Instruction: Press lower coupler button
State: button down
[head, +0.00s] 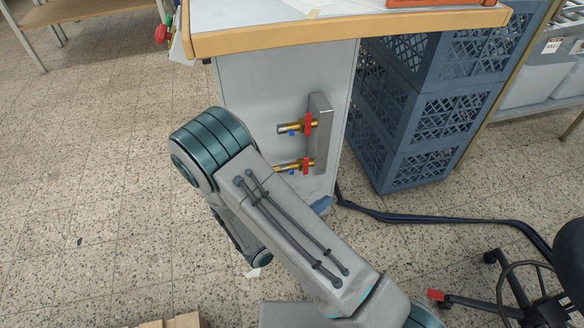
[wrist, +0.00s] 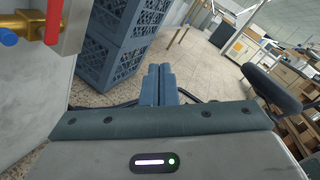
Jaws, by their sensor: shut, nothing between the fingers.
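Two brass couplers are mounted on a grey metal bracket on the bench's side panel in the head view. The upper coupler (head: 288,128) and the lower coupler (head: 286,167) each have a red lever and a small blue button underneath. The lower blue button (head: 291,171) shows just beside my arm's edge. In the wrist view my gripper (wrist: 159,68) has its two blue-grey fingers together, empty. At that view's upper left is a brass coupler (wrist: 33,24) with a red lever and a blue button (wrist: 8,37), apart from my fingers; which coupler it is I cannot tell.
The bench top (head: 350,33) overhangs the side panel. Stacked blue crates (head: 425,130) stand right of the panel. A dark hose (head: 400,216) runs along the floor to the right, and a chair (head: 500,285) stands at lower right.

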aim_at(292, 172)
jog(key=a+f+n+t+y+p, duration=0.1)
jog(key=a+f+n+t+y, duration=0.2)
jog(key=n, duration=0.4)
jog(key=a+t+y, duration=0.1)
jog(key=a, duration=0.1)
jog(key=shift+w+a+f+n+t+y, duration=0.15)
jog(key=shift+a+f+n+t+y, duration=0.15)
jog(key=shift+a+f+t, duration=0.1)
jog(key=shift+r, duration=0.1)
jog(key=w+a+b, duration=0.1)
jog(key=w+a, duration=0.1)
jog(key=w, duration=0.6)
jog(key=shift+w+a, duration=0.15)
jog(key=shift+w, duration=0.1)
jog(key=shift+w, duration=0.15)
dwell(1.1)
jog(key=shift+w+a, duration=0.1)
jog(key=shift+w, duration=0.15)
jog(key=shift+w+a, duration=0.15)
jog(key=shift+w, duration=0.3)
dwell(0.6)
jog(key=shift+s, duration=0.15)
dwell(1.0)
jog(key=shift+s+d, duration=0.25)
jog(key=shift+s, duration=0.45)
